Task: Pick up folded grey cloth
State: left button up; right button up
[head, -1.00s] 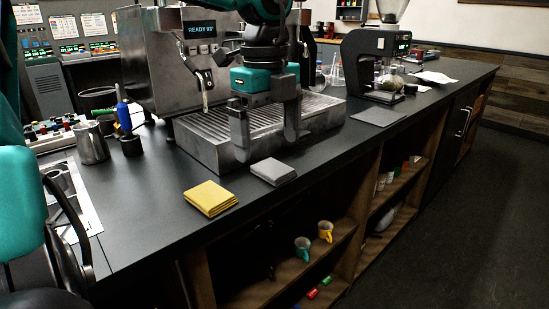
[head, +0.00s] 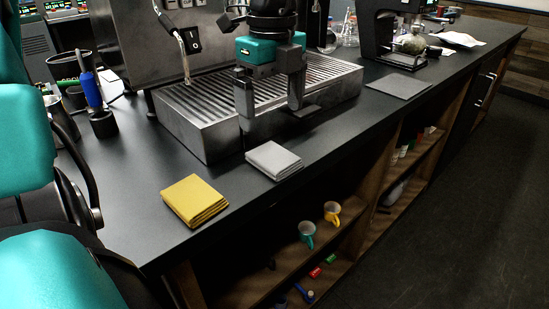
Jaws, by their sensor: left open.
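The folded grey cloth (head: 274,160) lies flat on the dark counter, near its front edge and in front of the drip tray. My left gripper (head: 271,121), with a teal body and two dark fingers, points down just behind the cloth in the picture. Its fingers are spread apart with nothing between them, and they show against the drip tray's front. The cloth is in full view and appears clear of the fingers. The exact height of the fingertips above the counter is hard to tell. My right gripper is not in view.
A folded yellow cloth (head: 195,200) lies left of the grey one. The espresso machine's drip tray (head: 185,125) stands close behind. A flat dark mat (head: 399,86) lies to the right. Open shelves below hold a teal mug (head: 307,233) and a yellow mug (head: 332,212).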

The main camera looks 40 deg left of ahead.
aim_at(274, 155)
pick_arm(q)
notch_tip(274, 155, down, 3)
jog(key=shift+f, duration=0.2)
jog(key=f, duration=0.5)
jog(key=shift+d+f+b, duration=0.1)
jog(key=shift+d+b, duration=0.2)
jog(key=shift+b, duration=0.1)
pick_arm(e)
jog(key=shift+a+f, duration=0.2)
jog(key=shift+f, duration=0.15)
pick_arm(q)
jog(key=shift+c, duration=0.5)
jog(key=c, duration=1)
notch_tip(274, 155, up, 20)
jog(key=p, duration=0.3)
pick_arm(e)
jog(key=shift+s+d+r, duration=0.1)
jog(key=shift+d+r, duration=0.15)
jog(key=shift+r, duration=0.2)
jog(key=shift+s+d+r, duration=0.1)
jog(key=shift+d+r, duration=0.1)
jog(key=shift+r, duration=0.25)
